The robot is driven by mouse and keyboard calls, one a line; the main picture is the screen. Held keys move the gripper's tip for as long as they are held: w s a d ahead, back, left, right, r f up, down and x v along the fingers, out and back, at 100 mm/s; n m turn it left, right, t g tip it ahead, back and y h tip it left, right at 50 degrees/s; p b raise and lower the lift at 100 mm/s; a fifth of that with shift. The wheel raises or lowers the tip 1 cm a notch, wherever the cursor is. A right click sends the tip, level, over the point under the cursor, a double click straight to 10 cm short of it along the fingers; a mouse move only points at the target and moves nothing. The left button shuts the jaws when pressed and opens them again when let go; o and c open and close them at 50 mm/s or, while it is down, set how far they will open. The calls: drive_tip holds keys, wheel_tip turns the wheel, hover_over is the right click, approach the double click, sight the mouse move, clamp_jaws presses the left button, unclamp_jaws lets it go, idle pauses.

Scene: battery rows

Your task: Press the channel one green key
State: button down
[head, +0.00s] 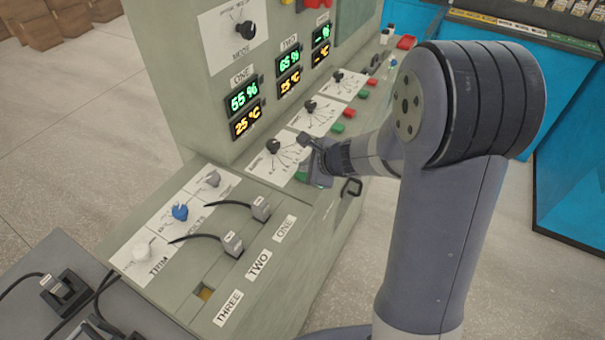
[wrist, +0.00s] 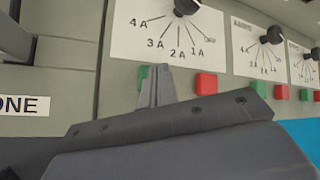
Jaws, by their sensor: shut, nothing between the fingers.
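The channel one green key (head: 301,175) shows as a sliver beside my gripper (head: 314,175) in the head view. In the wrist view, the green key (wrist: 142,74) is largely hidden behind the shut fingertips (wrist: 158,72). My gripper is shut and empty, with its tips right in front of this key. I cannot tell whether they touch it. The channel one red key (wrist: 206,85) is just right of the tips, and the channel one knob (head: 272,146) is above on its white dial plate.
Channel two has a green key (head: 337,128) and a red key (head: 349,113); channel three's keys (head: 364,95) lie farther along. Two grey plugs with cables (head: 232,244) stand on the panel's near part. Displays (head: 243,97) are on the upright face.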

drive_tip(key=shift+f+b, duration=0.4)
drive_tip(key=shift+b, duration=0.1)
idle(0.6)
idle(0.3)
drive_tip(key=shift+r+p, duration=0.7)
drive_tip(key=shift+r, duration=0.15)
drive_tip(key=shift+r, duration=0.1)
wheel_tip(320, 180, up, 5)
drive_tip(key=p, duration=0.4)
idle(0.6)
